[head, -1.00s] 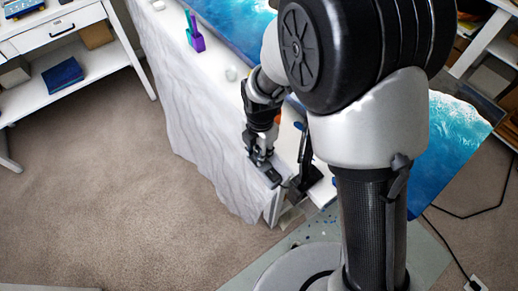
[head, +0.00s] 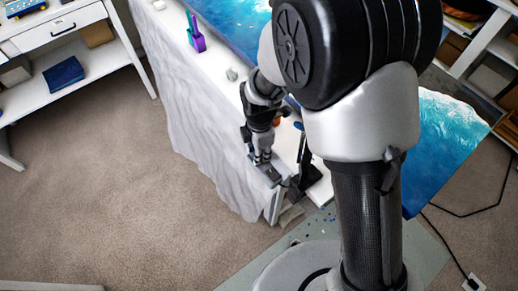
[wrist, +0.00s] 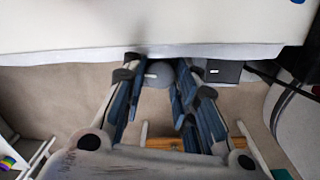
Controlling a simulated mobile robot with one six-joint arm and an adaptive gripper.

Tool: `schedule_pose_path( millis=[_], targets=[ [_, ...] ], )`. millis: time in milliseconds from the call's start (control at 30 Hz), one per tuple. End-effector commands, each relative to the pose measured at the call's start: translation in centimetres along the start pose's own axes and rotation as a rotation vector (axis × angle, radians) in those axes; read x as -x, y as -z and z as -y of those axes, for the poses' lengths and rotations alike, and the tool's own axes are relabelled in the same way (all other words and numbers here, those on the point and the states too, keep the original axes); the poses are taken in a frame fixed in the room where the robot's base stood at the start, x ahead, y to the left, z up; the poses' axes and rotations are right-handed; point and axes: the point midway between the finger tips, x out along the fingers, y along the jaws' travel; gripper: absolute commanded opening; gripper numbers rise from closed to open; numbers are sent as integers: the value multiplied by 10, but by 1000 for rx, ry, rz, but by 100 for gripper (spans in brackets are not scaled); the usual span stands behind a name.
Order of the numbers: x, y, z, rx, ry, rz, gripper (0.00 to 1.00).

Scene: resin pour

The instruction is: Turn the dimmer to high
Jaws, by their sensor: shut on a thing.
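The dimmer's round grey knob (wrist: 160,74) sits between my fingertips in the wrist view, with a small white mark on its left part. My gripper (wrist: 159,80) is shut on the knob, one finger on each side. A dark grey box (wrist: 227,72) with a short white mark lies just right of the knob, by the table's edge. In the head view my gripper (head: 261,160) points down at the near edge of the white-covered table (head: 200,95). The dimmer is mostly hidden there by my gripper, so its setting cannot be read.
A black clamp-like part (head: 306,178) stands at the table corner, close right of my gripper. A blue wave panel (head: 445,140) lies beyond my arm. A purple and teal holder (head: 196,38) stands on the table. The carpet (head: 110,200) at left is clear.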

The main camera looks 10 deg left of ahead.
Motion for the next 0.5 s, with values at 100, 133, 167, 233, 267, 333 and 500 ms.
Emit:
schedule_pose_path(
  millis=[100, 133, 167, 233, 267, 333, 500],
  targets=[
    [0, 0, 0, 0, -1, 0, 3],
    [0, 0, 0, 0, -1, 0, 3],
    [0, 0, 0, 1, -1, 0, 3],
    [0, 0, 0, 1, -1, 0, 31],
    [0, 0, 0, 1, -1, 0, 33],
    [0, 0, 0, 1, -1, 0, 36],
    [0, 0, 0, 1, -1, 0, 36]
  ],
)
